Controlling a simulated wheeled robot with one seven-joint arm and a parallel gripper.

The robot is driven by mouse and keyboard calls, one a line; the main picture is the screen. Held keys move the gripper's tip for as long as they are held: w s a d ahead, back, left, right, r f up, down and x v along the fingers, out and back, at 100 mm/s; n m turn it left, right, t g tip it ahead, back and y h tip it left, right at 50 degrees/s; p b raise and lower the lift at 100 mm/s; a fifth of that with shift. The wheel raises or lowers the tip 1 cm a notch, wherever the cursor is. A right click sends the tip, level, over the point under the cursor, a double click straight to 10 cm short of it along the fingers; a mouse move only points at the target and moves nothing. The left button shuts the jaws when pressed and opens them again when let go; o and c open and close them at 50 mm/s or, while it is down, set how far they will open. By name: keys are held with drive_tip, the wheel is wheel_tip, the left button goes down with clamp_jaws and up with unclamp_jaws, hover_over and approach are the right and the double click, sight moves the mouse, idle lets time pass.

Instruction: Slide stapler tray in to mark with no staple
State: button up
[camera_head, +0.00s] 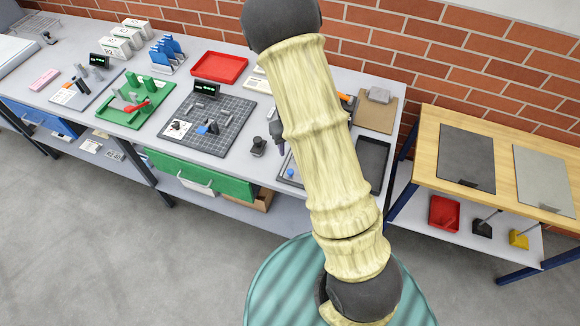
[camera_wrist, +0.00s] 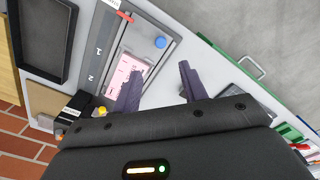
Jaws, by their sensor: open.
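In the wrist view, a grey tray-like fixture (camera_wrist: 103,52) carries marks 1 and 2 along one side. A pink printed sheet (camera_wrist: 125,72) lies in it, and a blue round knob (camera_wrist: 160,42) stands near its far end. A thin red piece (camera_wrist: 124,16) sits at the fixture's edge. My gripper (camera_wrist: 158,86) is open and empty, its two dark purple fingers above the bench by the fixture. I cannot tell its height. In the head view, my arm hides most of the fixture; the blue knob (camera_head: 291,173) shows left of the arm, below my gripper (camera_head: 280,148).
A dark tray (camera_head: 372,160) lies right of my arm. A clipboard (camera_head: 376,115) lies behind it. A wooden table (camera_head: 500,130) stands at the right.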

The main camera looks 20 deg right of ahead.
sight(290, 171)
wheel_tip(290, 171, down, 12)
drive_tip(key=p, duration=0.2)
drive_tip(key=shift+a+f+p, duration=0.1)
drive_tip(key=shift+f+p, duration=0.05)
drive_tip(key=shift+p, duration=0.15)
clamp_jaws()
